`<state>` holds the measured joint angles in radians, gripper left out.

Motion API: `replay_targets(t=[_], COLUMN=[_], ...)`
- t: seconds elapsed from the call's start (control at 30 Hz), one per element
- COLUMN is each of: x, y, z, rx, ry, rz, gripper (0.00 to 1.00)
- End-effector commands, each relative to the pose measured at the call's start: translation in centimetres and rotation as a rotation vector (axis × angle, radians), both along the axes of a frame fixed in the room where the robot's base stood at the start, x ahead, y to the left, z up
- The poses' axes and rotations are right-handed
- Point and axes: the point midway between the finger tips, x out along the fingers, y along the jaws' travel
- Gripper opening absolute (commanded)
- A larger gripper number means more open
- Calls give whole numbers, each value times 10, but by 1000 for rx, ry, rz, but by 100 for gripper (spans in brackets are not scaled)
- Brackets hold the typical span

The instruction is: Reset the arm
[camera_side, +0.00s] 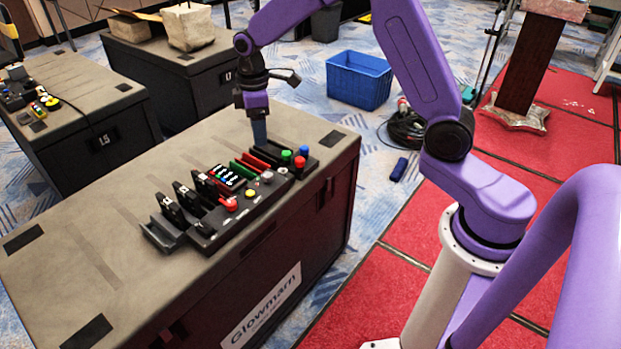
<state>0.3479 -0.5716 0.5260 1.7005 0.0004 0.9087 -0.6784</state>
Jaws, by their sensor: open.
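My purple arm reaches from the right over the dark bench (75,245). My gripper (259,132) points down above the bench's back part, just behind a control panel (245,207). Its fingers are small and partly merge in this view, and I see nothing clearly held. The panel carries black upright modules, red and green strips, and red, green and blue knobs at its right end. I cannot tell whether the fingertips touch the bench top.
A blue crate (358,82) stands on the patterned floor behind, near a coiled dark cable (406,130). Two more benches stand at the left and back, one with a pale block (188,27). A dark post (525,65) rises from the red mat. The bench's left part is clear.

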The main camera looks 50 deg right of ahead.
Motion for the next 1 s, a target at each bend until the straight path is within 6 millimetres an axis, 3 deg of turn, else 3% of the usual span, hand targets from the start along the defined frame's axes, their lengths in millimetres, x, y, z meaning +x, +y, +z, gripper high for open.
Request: replay_targets(t=[0.2, 0.43, 0.67, 1.0], x=[-65, -141, -219, -321], y=[37, 56, 56, 26], z=[27, 46, 57, 58], rx=[4, 8, 13, 22], ry=[-6, -10, -11, -11], rz=[41, 83, 122, 178], gripper=[59, 59, 59, 59])
